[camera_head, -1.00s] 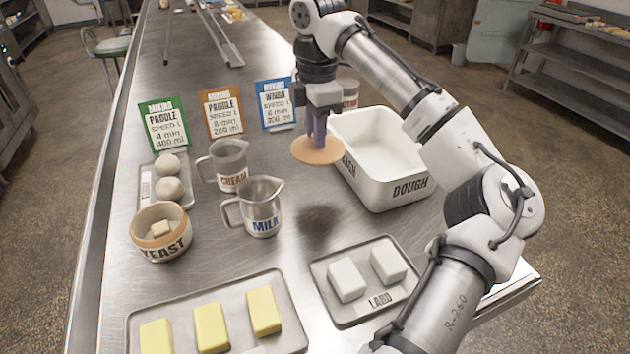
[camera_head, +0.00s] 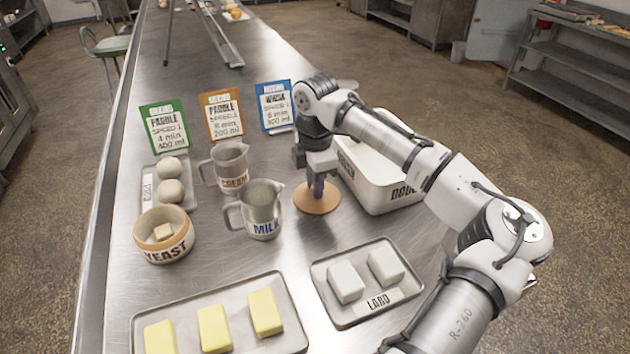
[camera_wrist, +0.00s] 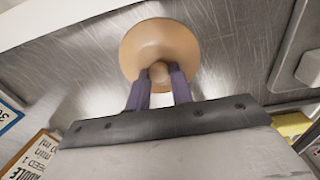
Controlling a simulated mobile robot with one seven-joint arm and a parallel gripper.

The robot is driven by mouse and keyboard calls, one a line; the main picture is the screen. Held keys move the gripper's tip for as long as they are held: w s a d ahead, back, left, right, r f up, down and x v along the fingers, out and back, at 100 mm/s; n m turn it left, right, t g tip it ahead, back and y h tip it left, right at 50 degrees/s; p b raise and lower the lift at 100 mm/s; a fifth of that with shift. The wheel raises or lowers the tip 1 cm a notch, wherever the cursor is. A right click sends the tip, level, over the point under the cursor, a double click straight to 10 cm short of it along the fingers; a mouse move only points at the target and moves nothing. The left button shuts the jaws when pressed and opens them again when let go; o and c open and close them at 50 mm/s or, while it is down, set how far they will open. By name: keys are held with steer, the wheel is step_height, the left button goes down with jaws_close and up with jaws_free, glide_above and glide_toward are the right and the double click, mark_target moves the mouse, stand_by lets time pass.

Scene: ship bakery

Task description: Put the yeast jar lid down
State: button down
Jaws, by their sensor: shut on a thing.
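The yeast jar lid (camera_head: 317,201) is a round tan disc with a knob. It is low over the steel counter, between the milk jug and the dough bin; I cannot tell whether it touches the counter. My gripper (camera_head: 318,184) points down from above and is shut on the lid's knob. In the wrist view the purple fingers (camera_wrist: 159,88) stand on both sides of the knob, and the lid's disc (camera_wrist: 160,42) spreads beyond them. The yeast jar (camera_head: 164,236) stands lidless at the left with a pale block in it.
The milk jug (camera_head: 262,212) and cream jug (camera_head: 231,170) stand left of the lid. The white dough bin (camera_head: 375,182) is close on its right. The lard tray (camera_head: 337,318) and butter tray (camera_head: 290,338) lie in front. Recipe cards (camera_head: 222,117) stand behind.

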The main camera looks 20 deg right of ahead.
steer(key=c, duration=1.2)
jaws_free()
steer(key=shift+c, duration=0.2)
steer(key=shift+r, duration=0.1)
step_height(320, 180, up, 12)
steer(key=b, duration=0.1)
steer(key=shift+b, duration=0.3)
steer(key=shift+s, duration=0.1)
